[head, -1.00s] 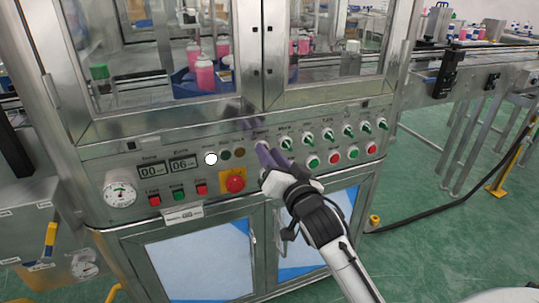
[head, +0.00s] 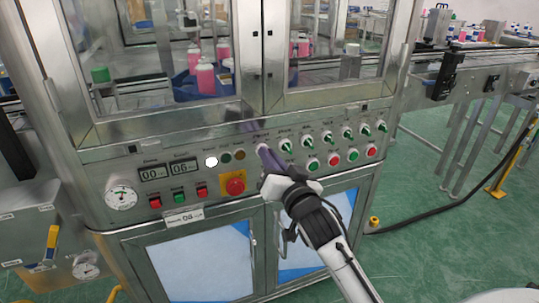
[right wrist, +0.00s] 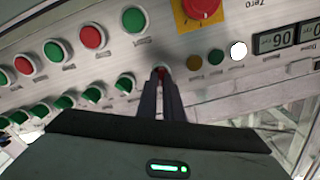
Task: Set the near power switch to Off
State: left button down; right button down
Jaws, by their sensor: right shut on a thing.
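My right gripper (head: 262,149) reaches up to the panel and is shut on this switch. The two dark fingers also show close together in the right wrist view (right wrist: 160,80). A round white lamp (head: 211,161) on the panel looks lit. My left gripper is not in view.
A row of green selector knobs (head: 326,138) and green and red buttons (head: 334,160) lies right of my fingers. A red emergency stop on a yellow plate (head: 235,186) sits close below left. Glass doors with pink bottles (head: 205,78) are above.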

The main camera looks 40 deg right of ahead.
pick_arm(q)
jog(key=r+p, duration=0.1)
jog(key=p, duration=0.1)
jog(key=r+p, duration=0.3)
jog(key=p, duration=0.1)
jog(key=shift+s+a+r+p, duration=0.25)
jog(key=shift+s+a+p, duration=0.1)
pick_arm(e)
jog(key=n, duration=1)
jog(key=shift+a+n, duration=0.3)
jog(key=shift+n, duration=0.1)
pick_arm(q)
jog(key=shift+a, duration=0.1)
pick_arm(e)
jog(key=shift+n, duration=0.3)
jog(key=c, duration=1.9)
grip_release()
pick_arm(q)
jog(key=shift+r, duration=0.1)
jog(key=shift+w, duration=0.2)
pick_arm(e)
jog(key=v, duration=1)
